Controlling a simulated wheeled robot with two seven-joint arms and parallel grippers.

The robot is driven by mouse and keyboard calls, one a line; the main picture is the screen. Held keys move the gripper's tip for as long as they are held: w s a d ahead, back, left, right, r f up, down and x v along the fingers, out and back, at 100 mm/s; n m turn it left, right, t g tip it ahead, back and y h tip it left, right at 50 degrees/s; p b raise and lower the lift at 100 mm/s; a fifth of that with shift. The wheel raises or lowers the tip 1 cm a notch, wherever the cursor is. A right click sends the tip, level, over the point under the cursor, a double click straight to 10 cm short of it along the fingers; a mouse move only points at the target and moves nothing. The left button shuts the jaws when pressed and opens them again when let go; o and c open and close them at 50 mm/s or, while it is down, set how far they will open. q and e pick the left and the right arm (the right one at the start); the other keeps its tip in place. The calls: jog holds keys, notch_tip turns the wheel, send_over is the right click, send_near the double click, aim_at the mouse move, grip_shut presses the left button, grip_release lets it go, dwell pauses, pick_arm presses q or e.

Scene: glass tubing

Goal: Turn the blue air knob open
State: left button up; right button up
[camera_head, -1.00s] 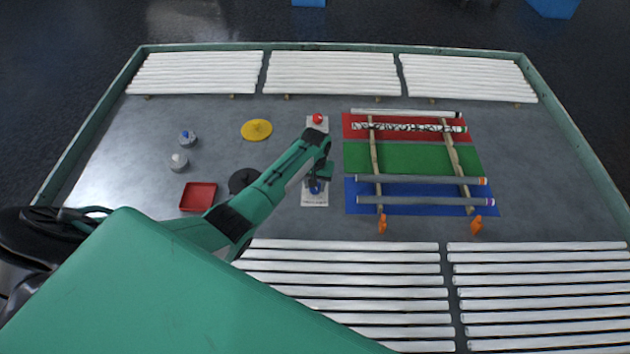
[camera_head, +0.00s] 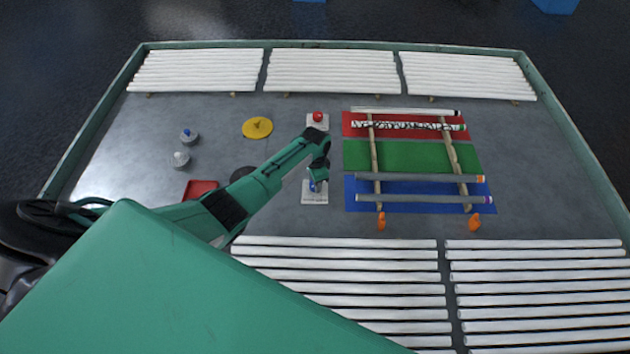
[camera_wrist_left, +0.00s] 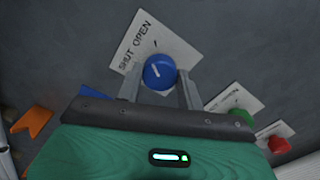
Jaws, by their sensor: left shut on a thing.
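The blue air knob (camera_wrist_left: 160,72) sits on a white plate (camera_wrist_left: 148,40) marked SHUT and OPEN. A short white line shows on its top, pointing toward the lettered side of the plate. In the head view the knob (camera_head: 313,187) is partly covered by my left gripper, on its plate (camera_head: 315,199). My left gripper (camera_wrist_left: 160,84) is shut on the blue knob, one finger on each side. It also shows in the head view (camera_head: 318,178). My right gripper is in neither view.
A green knob (camera_wrist_left: 240,117) and a red knob (camera_wrist_left: 279,145) stand in line with the blue one. Coloured mats with tubes on wooden rails (camera_head: 375,160) lie to the right. A red tray (camera_head: 200,188) and yellow disc (camera_head: 257,127) lie left.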

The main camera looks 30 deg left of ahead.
pick_arm(q)
jog(key=shift+m, duration=1.2)
jog(key=o, duration=1)
notch_tip(320, 180, up, 14)
jog(key=shift+f+b, duration=0.1)
jog(key=shift+b, duration=1.15)
